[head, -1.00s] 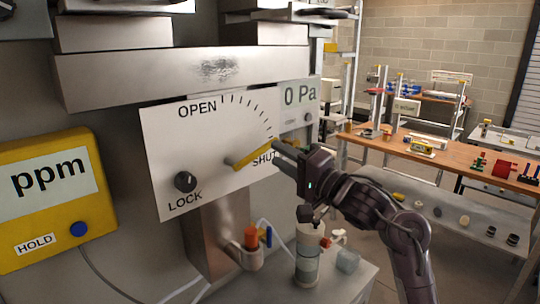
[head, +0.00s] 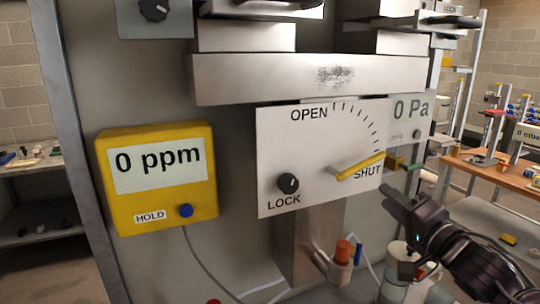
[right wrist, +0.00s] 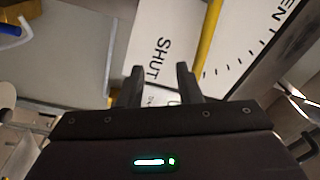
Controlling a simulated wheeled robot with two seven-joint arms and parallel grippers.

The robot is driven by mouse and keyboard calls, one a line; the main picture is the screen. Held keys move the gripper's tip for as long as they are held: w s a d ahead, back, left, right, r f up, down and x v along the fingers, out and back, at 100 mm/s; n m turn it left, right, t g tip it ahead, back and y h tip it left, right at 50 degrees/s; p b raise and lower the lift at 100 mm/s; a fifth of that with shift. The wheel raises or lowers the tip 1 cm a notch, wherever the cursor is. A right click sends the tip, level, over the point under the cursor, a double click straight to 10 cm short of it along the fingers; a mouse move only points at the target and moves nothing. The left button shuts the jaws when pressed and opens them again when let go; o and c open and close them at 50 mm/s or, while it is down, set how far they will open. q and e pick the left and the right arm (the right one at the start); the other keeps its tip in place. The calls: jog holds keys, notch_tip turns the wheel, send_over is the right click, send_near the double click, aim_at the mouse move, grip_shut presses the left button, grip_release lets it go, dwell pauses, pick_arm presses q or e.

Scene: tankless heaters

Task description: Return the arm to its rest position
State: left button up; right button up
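My right gripper (head: 393,193) is just below and to the right of the SHUT label, apart from the yellow lever (head: 360,166). In the right wrist view its two fingers (right wrist: 160,82) stand apart with nothing between them, so it is open. The lever points up and right toward the SHUT end of the scale on the white dial plate (head: 300,145). The lever and the word SHUT also show in the right wrist view, beyond the fingers. My left gripper is in neither current view.
A black LOCK knob (head: 288,183) sits on the plate. A yellow meter (head: 155,215) reads 0 ppm, and a grey display (head: 410,108) reads 0 Pa. A wooden bench (head: 485,172) is at the right.

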jog(key=s+a+f+n+g+h, duration=0.1)
jog(key=s+f+n+g+h, duration=0.15)
jog(key=f, duration=0.75)
jog(key=s+a+f+n+g+h, duration=0.2)
jog(key=s+f+g+h, duration=0.15)
jog(key=f, duration=0.65)
jog(key=s+a+f+n+g, duration=0.2)
jog(key=s+f+n+g, duration=0.15)
jog(key=s+f, duration=0.4)
jog(key=s+a+f+n+g, duration=0.3)
jog(key=s+f+g, duration=0.2)
jog(key=s, duration=0.6)
notch_tip(320, 180, down, 29)
jog(key=s+g, duration=0.1)
jog(key=g, duration=0.1)
jog(key=s+d+f, duration=0.2)
jog(key=s+f, duration=0.8)
jog(key=s+d+f+n, duration=0.1)
jog(key=s+f, duration=0.9)
jog(key=shift+s+d+f+g+b, duration=0.15)
jog(key=shift+s+d+g+b, duration=0.15)
jog(key=shift+s+d+g, duration=0.05)
